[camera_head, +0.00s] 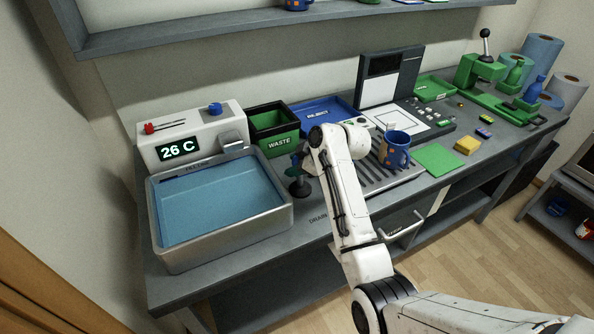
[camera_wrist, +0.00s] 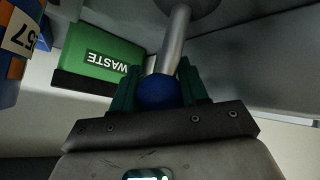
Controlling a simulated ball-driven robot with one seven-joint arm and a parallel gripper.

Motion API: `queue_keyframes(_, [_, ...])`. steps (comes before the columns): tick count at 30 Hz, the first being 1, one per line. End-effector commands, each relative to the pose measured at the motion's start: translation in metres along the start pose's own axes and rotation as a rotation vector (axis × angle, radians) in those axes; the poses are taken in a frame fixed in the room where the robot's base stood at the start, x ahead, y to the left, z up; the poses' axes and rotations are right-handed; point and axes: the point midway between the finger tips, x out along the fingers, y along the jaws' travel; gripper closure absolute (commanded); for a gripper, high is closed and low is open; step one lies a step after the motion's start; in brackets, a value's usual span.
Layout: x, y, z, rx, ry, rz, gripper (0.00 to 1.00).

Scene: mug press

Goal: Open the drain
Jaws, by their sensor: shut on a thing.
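The drain lever is a metal rod (camera_wrist: 174,42) with a blue ball knob (camera_wrist: 158,92). Its dark round base (camera_head: 299,188) stands on the counter just right of the basin, near the "DRAIN" lettering. My gripper (camera_wrist: 157,90) has its green fingers on both sides of the blue knob and is shut on it. In the head view my gripper (camera_head: 300,160) is above the lever base, and my arm partly hides it. The metal basin (camera_head: 235,229) holds blue water (camera_head: 220,195).
A green waste bin (camera_head: 281,143) and a blue reject tray (camera_head: 317,113) stand behind my gripper. A blue mug (camera_head: 396,150) is on the slatted grate (camera_head: 372,182) to the right. A display above the basin reads 26 C. The floor in front is clear.

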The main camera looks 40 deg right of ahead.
Motion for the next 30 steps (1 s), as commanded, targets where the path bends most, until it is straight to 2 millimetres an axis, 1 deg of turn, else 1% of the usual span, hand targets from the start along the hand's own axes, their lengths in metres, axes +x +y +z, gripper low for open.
queue_keyframes(1, [0.0, -0.005, 0.005, -0.017, 0.031, 0.034, 1.0])
queue_keyframes(14, [-0.018, -0.025, 0.015, -0.143, 0.287, 0.299, 1.0])
queue_keyframes(21, [-0.026, -0.032, 0.018, -0.144, 0.285, 0.298, 1.0])
queue_keyframes(30, [-0.029, -0.037, 0.022, -0.142, 0.283, 0.295, 1.0])
